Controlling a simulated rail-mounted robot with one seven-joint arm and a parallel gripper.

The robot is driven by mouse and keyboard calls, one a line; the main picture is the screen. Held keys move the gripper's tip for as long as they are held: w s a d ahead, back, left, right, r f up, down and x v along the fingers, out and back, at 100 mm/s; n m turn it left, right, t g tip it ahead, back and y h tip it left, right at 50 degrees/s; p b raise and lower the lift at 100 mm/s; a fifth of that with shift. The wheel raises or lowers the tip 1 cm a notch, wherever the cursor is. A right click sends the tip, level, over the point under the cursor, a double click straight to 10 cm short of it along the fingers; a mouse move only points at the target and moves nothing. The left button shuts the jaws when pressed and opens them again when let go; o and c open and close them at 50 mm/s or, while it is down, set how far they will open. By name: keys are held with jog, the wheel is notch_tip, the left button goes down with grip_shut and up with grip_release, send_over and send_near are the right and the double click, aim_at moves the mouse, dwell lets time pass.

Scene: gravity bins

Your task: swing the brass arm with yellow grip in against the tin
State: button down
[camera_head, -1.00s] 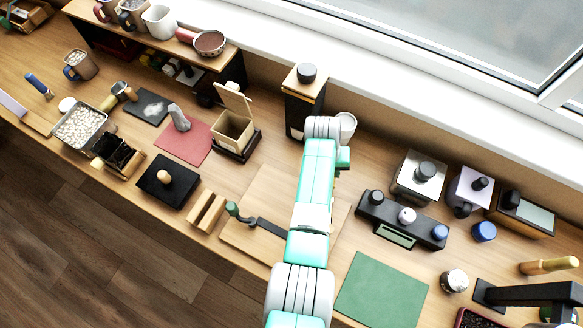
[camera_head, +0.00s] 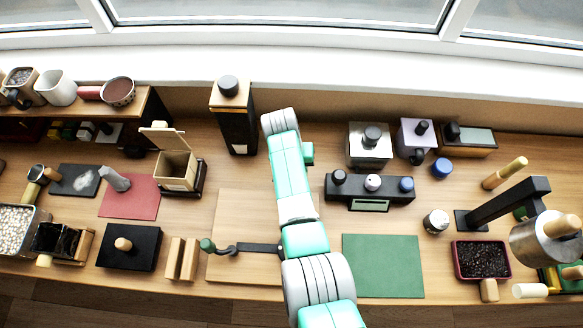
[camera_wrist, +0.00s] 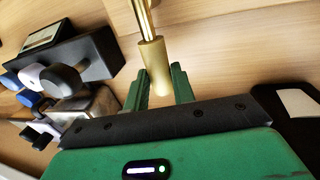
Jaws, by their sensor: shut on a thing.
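In the wrist view a brass arm (camera_wrist: 145,18) runs down to a tan-yellow cylindrical grip (camera_wrist: 154,62). The lower end of the grip is between the two green fingers of my gripper (camera_wrist: 161,82), which is shut on it. In the head view my own arm covers the gripper, the brass arm and its grip. A pale wooden board (camera_head: 235,208) lies partly under my arm there. A dark lever (camera_head: 258,248) with a green knob reaches across it. I cannot make out the tin; it may be hidden behind my arm.
A black three-knob unit (camera_head: 347,190) stands right of my arm, close to the gripper in the wrist view. A tall black-and-wood tower (camera_head: 237,130) stands to its left. A green mat (camera_head: 384,266) lies clear at the front. A black stand (camera_head: 505,205) is at right.

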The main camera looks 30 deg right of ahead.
jog(key=c, duration=1.2)
grip_release()
jog(key=shift+o, duration=0.2)
notch_tip(320, 180, up, 8)
jog(key=a+p, duration=0.1)
jog(key=shift+w+f, duration=0.15)
jog(key=shift+w, duration=0.25)
jog(key=shift+a, duration=0.1)
